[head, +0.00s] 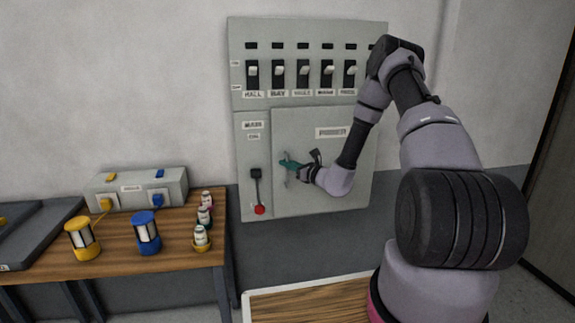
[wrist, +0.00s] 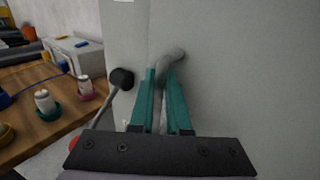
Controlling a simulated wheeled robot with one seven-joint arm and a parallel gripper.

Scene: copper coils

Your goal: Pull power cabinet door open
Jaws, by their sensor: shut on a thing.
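The grey power cabinet (head: 240,130) hangs on the wall, with a row of switches along its upper part. Its lower door (head: 350,135) carries a label and looks shut in the head view. A curved grey handle (wrist: 170,62) stands out from the door. My gripper (head: 287,163) is at the left part of the door. In the wrist view its green fingers (wrist: 160,95) are on either side of the handle and shut on it. The handle's lower part is partly hidden behind the fingers and the gripper's body.
A lever with a red knob (head: 260,210) sits on the cabinet just left of the door. A wooden table (head: 180,245) at left holds a blue lantern-like coil (head: 147,232), a yellow one (head: 82,239), small bottles (head: 200,237) and a grey box (head: 135,188).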

